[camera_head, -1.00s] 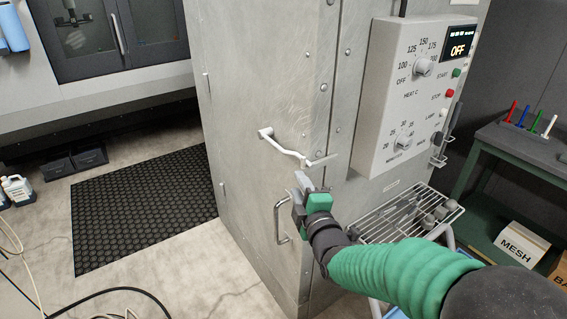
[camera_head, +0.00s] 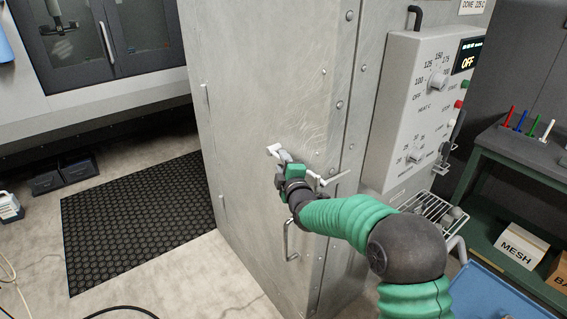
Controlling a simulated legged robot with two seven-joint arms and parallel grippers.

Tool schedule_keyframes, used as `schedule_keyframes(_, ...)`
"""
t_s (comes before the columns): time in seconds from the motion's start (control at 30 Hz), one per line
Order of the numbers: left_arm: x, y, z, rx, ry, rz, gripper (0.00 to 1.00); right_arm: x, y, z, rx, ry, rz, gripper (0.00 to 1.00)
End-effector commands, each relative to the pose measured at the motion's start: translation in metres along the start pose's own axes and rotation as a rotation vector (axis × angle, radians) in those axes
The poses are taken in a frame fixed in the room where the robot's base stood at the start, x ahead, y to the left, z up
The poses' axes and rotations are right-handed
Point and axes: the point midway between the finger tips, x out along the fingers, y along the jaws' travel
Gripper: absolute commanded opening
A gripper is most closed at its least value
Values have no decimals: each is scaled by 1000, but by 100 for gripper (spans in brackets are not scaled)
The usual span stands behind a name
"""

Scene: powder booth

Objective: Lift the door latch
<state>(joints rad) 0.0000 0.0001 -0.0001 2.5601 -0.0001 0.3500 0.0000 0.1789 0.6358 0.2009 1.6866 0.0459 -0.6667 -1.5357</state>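The door latch (camera_head: 273,150) is a pale bar on the grey metal door (camera_head: 262,95) of the booth, sloping down to the right. Its left mount and its right end show; its middle is hidden by my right gripper. My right gripper (camera_head: 284,161) is at the latch's left half, close to the mount, overlapping the bar in the camera_head view. Its fingers are small and partly hidden, so I cannot tell whether they are open or shut, or whether they touch the bar. My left gripper is out of view.
A D-shaped handle (camera_head: 289,241) sticks out from the door below the latch. A control box (camera_head: 417,110) with dials and an OFF display is at the right. A wire rack (camera_head: 432,212) and a green bench (camera_head: 520,150) stand beyond my arm. A black mat (camera_head: 135,220) lies at left.

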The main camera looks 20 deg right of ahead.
Motion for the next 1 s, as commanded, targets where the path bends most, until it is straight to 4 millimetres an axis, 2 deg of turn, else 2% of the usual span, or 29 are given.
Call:
schedule_keyframes(0.07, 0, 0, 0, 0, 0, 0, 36, 0, 1, 2, 1, -1, 1, 33)
schedule_keyframes(0.3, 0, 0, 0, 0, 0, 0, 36, 0, 0, 5, 2, -2, 0, 1)
schedule_keyframes(1.0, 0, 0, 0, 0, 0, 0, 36, 0, -2, 5, 2, -5, -3, 0)
